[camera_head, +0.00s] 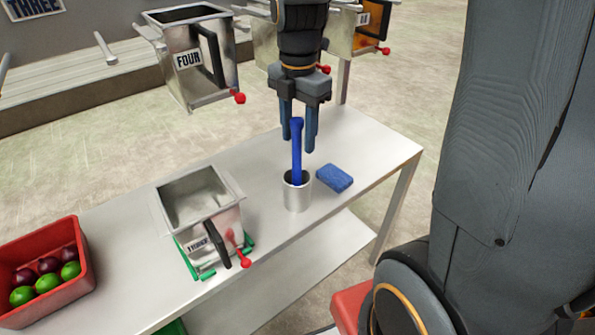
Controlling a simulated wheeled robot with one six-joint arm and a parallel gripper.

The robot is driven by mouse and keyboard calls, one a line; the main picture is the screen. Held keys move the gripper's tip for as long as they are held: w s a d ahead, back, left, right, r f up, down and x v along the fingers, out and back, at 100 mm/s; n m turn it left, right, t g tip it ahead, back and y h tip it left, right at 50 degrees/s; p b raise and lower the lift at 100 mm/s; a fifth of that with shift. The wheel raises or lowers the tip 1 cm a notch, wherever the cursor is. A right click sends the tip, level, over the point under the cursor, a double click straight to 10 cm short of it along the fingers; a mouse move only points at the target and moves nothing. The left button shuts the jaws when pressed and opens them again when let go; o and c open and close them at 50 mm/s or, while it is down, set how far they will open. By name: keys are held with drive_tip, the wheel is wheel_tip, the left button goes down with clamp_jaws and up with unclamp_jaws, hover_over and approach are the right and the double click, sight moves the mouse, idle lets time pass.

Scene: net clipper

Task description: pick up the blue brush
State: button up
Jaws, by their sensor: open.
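The blue brush (297,158) stands nearly upright in a small metal cup (297,196) on the white table. Only its handle shows; its lower end is hidden inside the cup. My gripper (298,138) is open and points down above the cup. Its two blue-grey fingers are on either side of the brush's top, as seen in this view. I cannot tell whether they touch it.
A blue sponge (334,178) lies right of the cup on the white table (262,150). A metal bin (200,210) with a black handle stands left. A red crate (75,285) holds green and dark round things. The bin marked FOUR (190,75) is behind.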

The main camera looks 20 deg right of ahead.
sight(296, 151)
drive_tip(key=shift+s+a+f+p, duration=0.15)
drive_tip(key=shift+f+p, duration=0.15)
drive_tip(key=shift+f, duration=0.9)
drive_tip(key=shift+w+a+f+p, duration=0.15)
drive_tip(key=shift+f+p, duration=0.15)
drive_tip(key=shift+f, duration=0.85)
drive_tip(key=shift+s, duration=0.1)
drive_tip(key=shift+c, duration=0.4)
drive_tip(key=c, duration=1)
